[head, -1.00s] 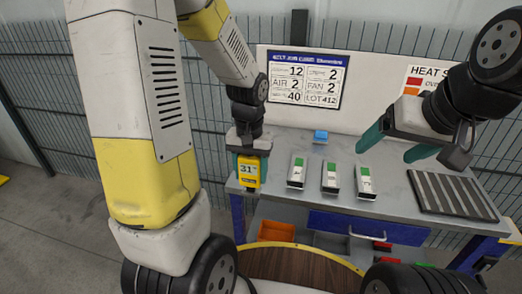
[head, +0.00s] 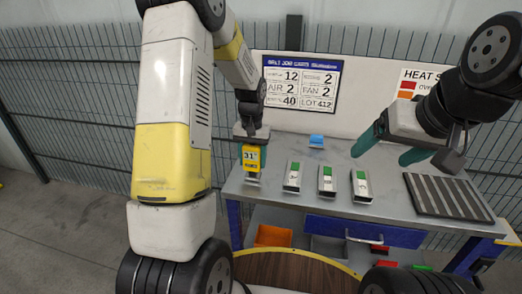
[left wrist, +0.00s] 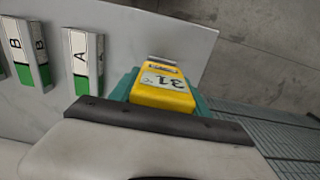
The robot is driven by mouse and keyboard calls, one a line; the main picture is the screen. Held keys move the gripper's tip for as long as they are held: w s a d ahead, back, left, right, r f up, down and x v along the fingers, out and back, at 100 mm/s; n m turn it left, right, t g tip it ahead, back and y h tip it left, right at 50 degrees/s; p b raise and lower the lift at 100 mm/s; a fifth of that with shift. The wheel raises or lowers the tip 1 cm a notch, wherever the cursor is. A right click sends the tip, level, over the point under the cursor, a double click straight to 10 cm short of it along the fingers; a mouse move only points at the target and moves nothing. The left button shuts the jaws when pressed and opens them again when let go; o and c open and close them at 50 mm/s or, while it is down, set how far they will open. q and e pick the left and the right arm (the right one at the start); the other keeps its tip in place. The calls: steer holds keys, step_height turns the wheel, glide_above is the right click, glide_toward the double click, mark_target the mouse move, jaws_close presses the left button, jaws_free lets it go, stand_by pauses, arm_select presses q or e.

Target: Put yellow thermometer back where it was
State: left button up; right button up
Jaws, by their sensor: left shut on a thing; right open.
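The yellow thermometer (head: 251,157) has a display reading 31 and is held upright in my left gripper (head: 251,150), at the left end of the grey table (head: 390,165). In the left wrist view the thermometer (left wrist: 163,90) sits between the teal fingers (left wrist: 122,88), near the table edge. I cannot tell whether its lower end touches the table. My right gripper (head: 392,148) is open and empty, above the right half of the table.
Several white-and-green blocks stand on the table, including block A (left wrist: 84,58) and block B (left wrist: 30,50). A small blue item (head: 317,140) lies behind them. A dark ribbed mat (head: 447,196) lies at right. An orange bin (head: 273,236) is below. A board (head: 304,82) stands behind.

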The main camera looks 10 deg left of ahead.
arm_select(q)
steer(key=shift+f, duration=0.25)
steer(key=o, duration=1.2)
steer(key=shift+f, duration=0.1)
steer(key=shift+o, duration=0.2)
step_height(320, 180, up, 12)
steer(key=shift+r, duration=0.1)
steer(key=s+d+r+t+h, duration=0.1)
steer(key=s+r+t, duration=0.2)
steer(key=s, duration=0.9)
steer(key=s+d+r+t+h, duration=0.1)
steer(key=s+r+t, duration=0.2)
steer(key=s+r, duration=0.6)
steer(key=s, duration=0.3)
steer(key=shift+d, duration=0.1)
